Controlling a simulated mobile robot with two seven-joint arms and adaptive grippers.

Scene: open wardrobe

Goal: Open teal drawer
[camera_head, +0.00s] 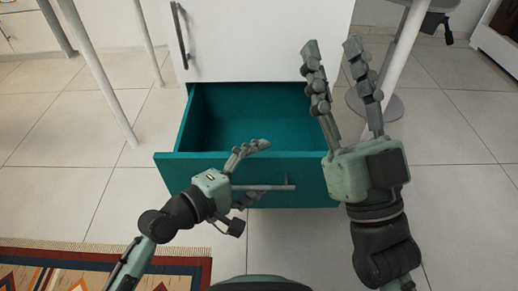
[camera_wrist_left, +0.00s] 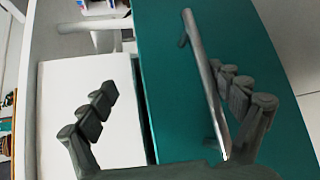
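The teal drawer (camera_head: 250,120) is pulled out below a white front, and its visible interior is empty. Its front panel carries a grey bar handle (camera_head: 272,187). My left gripper (camera_head: 258,170) is at the drawer front, with one finger above the handle and the other near or below it. In the left wrist view the handle (camera_wrist_left: 206,85) runs between the spread fingers of this gripper (camera_wrist_left: 170,102), closer to the right finger; contact cannot be told. My right gripper (camera_head: 334,48) is open and empty, reaching up over the drawer's right side and hiding part of it.
A white front (camera_head: 260,40) with a dark handle (camera_head: 180,35) is above the drawer. Thin white legs (camera_head: 100,75) stand at left, and a white post (camera_head: 400,50) with a round grey base stands at right. A patterned rug (camera_head: 100,265) lies front left. Tiled floor is free at right.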

